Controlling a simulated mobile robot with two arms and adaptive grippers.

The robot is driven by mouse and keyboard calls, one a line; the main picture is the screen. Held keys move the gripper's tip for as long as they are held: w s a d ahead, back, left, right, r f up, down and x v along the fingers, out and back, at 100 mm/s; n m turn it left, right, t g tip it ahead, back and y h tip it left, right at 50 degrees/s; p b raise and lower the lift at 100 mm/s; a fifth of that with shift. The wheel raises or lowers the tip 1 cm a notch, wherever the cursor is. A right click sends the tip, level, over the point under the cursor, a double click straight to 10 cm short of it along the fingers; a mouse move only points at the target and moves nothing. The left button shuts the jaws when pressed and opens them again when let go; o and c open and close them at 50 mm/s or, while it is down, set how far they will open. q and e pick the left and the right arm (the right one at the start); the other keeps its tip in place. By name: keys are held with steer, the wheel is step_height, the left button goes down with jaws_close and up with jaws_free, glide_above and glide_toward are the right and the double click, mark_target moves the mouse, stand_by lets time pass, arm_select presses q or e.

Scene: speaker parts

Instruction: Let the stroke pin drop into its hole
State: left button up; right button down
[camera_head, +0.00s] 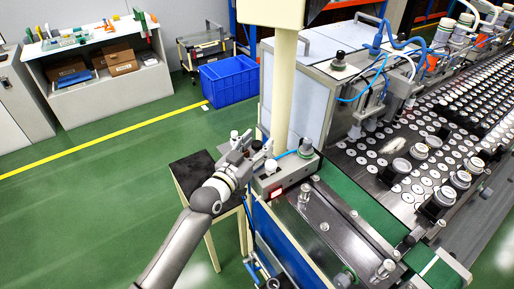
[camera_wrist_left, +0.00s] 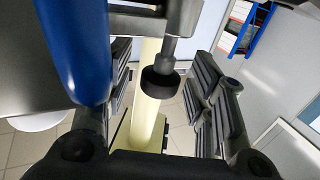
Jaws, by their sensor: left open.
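My left gripper (camera_head: 246,150) is at the near left end of the machine, beside a grey block (camera_head: 282,178) with a red light. In the left wrist view, its two ribbed fingers (camera_wrist_left: 163,95) stand apart, so it is open. A grey rod with a black round end (camera_wrist_left: 160,82) shows between the fingers; I cannot tell whether it is the stroke pin or whether it touches a finger. In the head view, small dark and white knobs (camera_head: 270,165) show around the fingertips. I cannot make out the hole. My right gripper is not in view.
A dark-topped stool (camera_head: 190,175) stands below my left arm. A cream post (camera_head: 284,85) rises behind the gripper. A blue crate (camera_head: 229,80) stands on the green floor. A conveyor with many round parts (camera_head: 420,150) fills the right. A blue tube (camera_wrist_left: 75,45) is close to the wrist camera.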

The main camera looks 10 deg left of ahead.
arm_select(q)
steer(key=c, duration=0.9)
steer(key=shift+c, duration=0.3)
steer(key=shift+f+b, duration=0.45)
steer(key=shift+f, duration=0.2)
steer(key=o, duration=1)
steer(key=shift+s+f, duration=0.1)
